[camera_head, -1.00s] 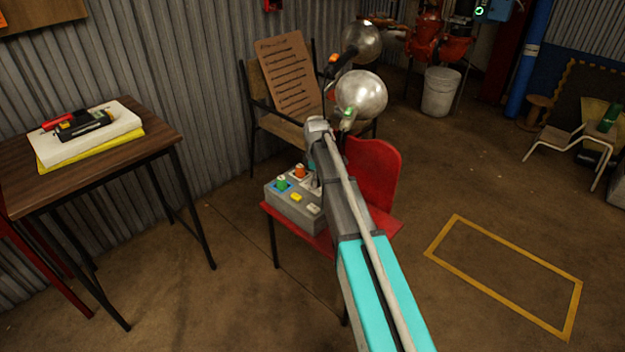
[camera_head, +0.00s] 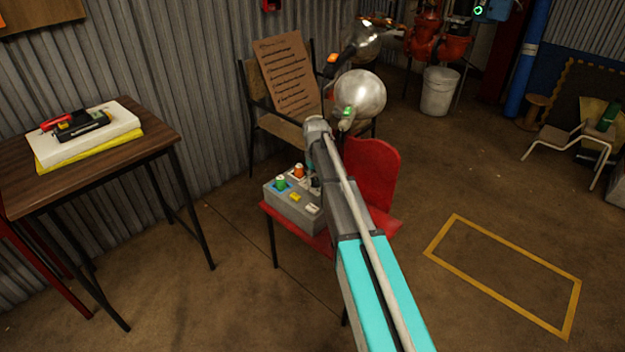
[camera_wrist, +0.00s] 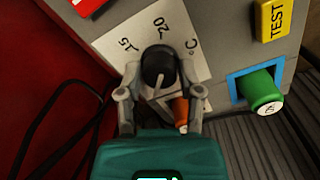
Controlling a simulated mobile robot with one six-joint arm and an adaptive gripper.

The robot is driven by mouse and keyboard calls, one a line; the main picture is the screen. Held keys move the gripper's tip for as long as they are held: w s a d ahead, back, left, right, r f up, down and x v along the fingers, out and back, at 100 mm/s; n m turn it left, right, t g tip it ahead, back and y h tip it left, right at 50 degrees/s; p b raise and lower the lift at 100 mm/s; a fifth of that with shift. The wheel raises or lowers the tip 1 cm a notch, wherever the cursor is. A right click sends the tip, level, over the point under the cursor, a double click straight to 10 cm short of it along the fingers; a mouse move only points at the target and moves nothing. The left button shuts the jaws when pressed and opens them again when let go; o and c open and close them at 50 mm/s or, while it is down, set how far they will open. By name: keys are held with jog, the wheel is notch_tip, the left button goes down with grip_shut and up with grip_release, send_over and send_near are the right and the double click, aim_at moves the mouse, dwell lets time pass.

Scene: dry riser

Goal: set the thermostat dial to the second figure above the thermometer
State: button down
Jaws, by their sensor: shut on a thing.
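The thermostat dial (camera_wrist: 158,68) is a round black knob with a pale pointer line, in the wrist view. It stands on a white scale plate (camera_wrist: 143,32) showing the figures 15 and 20 and a °C mark. The pointer slants down and left in the picture, away from those figures; other figures are hidden. My gripper (camera_wrist: 158,76) is shut on the dial, one finger on each side. In the head view my arm reaches over the grey control box (camera_head: 291,208), and hides the dial. I cannot make out a thermometer or its reading.
The box carries a green button (camera_wrist: 262,92), a yellow TEST button (camera_wrist: 273,18) and an orange part (camera_wrist: 181,108) close to my right finger. It stands on a red chair (camera_head: 372,170).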

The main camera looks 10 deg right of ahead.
jog(key=m, duration=0.4)
jog(key=shift+s+m, duration=0.15)
jog(key=shift+m, duration=0.15)
jog(key=m, duration=0.5)
jog(key=shift+d, duration=0.1)
jog(key=shift+c, duration=1.2)
grip_release()
